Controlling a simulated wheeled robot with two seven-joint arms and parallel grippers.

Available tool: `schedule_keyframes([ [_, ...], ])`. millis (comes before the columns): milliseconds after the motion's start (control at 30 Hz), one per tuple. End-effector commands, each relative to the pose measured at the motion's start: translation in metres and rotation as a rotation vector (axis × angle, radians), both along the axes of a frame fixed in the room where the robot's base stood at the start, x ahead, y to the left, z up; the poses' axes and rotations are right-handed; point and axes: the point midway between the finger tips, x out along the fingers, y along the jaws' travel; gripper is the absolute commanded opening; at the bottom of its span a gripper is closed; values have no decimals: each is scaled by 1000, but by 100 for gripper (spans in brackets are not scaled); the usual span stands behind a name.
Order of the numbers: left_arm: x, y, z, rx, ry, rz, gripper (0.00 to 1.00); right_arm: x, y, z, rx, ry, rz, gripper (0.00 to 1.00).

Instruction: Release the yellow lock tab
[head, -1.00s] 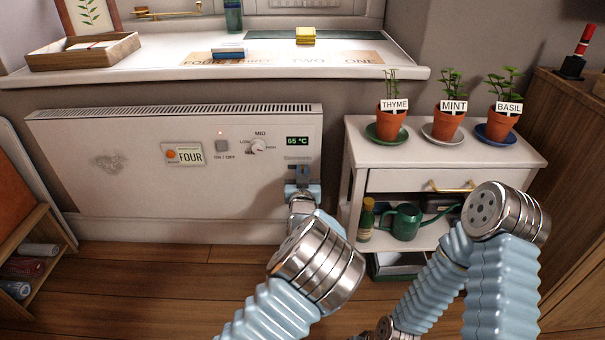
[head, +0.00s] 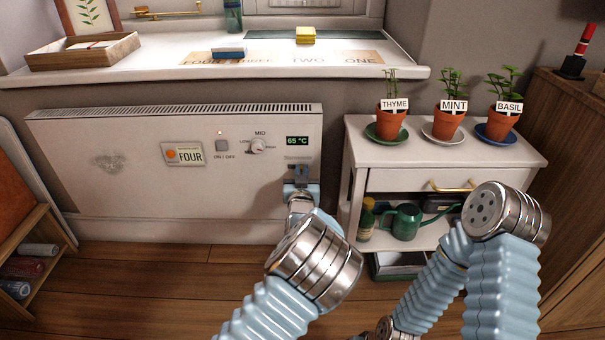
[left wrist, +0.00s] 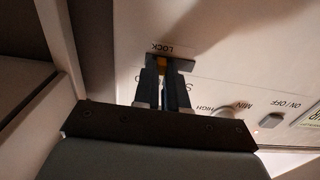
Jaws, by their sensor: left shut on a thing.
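The yellow lock tab (left wrist: 162,62) shows in the left wrist view as a small amber patch under the word LOCK, in a dark plate on the white heater panel. My left gripper (left wrist: 164,72) has its two dark fingers close on either side of the tab, shut on it. In the head view my left gripper (head: 300,172) is at the lower right of the heater (head: 130,190), below the 65 °C display (head: 297,141). It hides the tab there. My right arm shows at the right, but its gripper is not in view.
The dial (head: 258,146) and the on/off button (head: 222,146) are left of the display. A white side table (head: 445,155) with several pots stands close on the right, with a green watering can (head: 405,222) on its shelf. The windowsill (head: 130,74) overhangs above.

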Motion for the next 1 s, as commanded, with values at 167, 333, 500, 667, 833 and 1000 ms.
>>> schedule_keyframes([
  [167,0,27,-2,-2,0,5,0,0,0,-10,0,-2,-2,43],
  [333,0,30,0,0,1,3,0,0,0,-10,0,-2,-2,43],
  [500,0,31,-1,0,1,5,16,1,0,-10,0,-2,-2,43],
  [667,0,30,0,0,1,4,38,1,0,-10,0,-2,-2,43],
  [833,0,30,0,0,0,3,38,1,0,-10,0,-2,-2,43],
  [1000,-5,29,0,-1,1,3,38,0,0,-9,0,-2,-2,43],
])
